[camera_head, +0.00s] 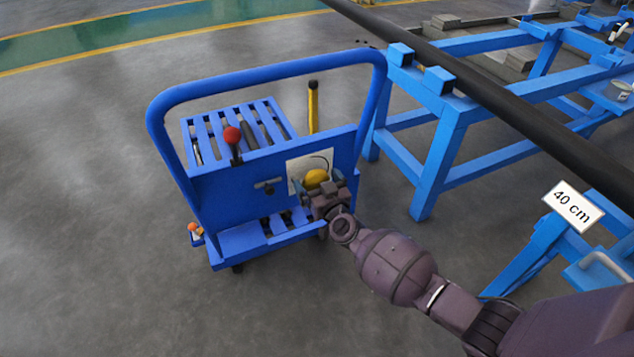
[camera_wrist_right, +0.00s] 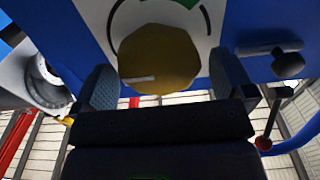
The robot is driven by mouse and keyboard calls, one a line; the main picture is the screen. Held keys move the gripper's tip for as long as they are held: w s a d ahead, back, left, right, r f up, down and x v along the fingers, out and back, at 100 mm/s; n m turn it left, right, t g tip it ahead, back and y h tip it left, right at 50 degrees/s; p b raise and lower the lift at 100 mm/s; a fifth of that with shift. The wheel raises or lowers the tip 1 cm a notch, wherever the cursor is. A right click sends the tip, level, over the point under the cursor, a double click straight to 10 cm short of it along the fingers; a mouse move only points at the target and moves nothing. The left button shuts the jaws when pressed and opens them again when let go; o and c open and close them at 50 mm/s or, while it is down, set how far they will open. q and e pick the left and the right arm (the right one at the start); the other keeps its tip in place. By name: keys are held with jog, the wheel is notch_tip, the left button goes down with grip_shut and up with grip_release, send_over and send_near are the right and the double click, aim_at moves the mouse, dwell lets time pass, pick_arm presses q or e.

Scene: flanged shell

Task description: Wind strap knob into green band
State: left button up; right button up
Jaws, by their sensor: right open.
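The yellow strap knob (camera_wrist_right: 160,58) is on a white dial plate (camera_head: 297,174) on the blue cart panel; in the head view the knob (camera_head: 316,179) shows just above my right gripper. A pale pointer mark is on the knob's lower left in the right wrist view. My left gripper is not in view.
The blue cart (camera_head: 210,205) has a tall handle, a red-ball lever (camera_head: 233,136), a black T-handle (camera_head: 268,186) left of the dial and a yellow post (camera_head: 313,107). A blue stand (camera_head: 433,150) carrying a long dark pipe is close on the right. Left floor is clear.

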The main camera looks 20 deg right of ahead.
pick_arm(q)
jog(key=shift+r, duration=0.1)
pick_arm(e)
jog(key=shift+c, duration=1.1)
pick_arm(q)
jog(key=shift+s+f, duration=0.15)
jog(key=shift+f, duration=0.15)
pick_arm(e)
jog(key=c, duration=0.7)
jog(key=shift+m, duration=0.3)
